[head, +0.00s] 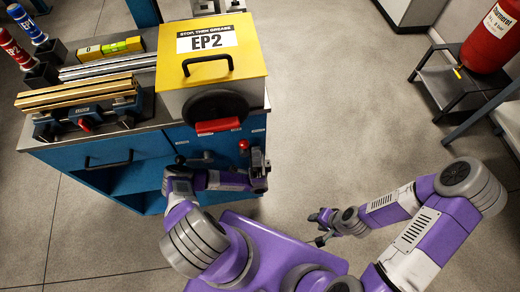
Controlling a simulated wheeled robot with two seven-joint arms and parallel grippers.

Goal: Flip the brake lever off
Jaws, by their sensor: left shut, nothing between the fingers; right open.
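The brake lever is not labelled in the head view. A small red knob (243,145) on the front right of the blue bench looks like a lever end. A thick red handle (218,126) lies in front of the black disc on the yellow-lidded box. I cannot tell for sure which of the two is the lever. My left gripper (260,168) is shut and empty, close to the right of the red knob and a little below it; I cannot tell whether they touch. My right gripper (318,228) is open and empty over bare floor.
The yellow-lidded box (212,42) marked EP2 stands on the blue bench (145,148). A clamped rail (78,94), a yellow level (110,47) and blue and red cylinders are on its left. A red gas cylinder (492,38) stands at the far right. The floor between is clear.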

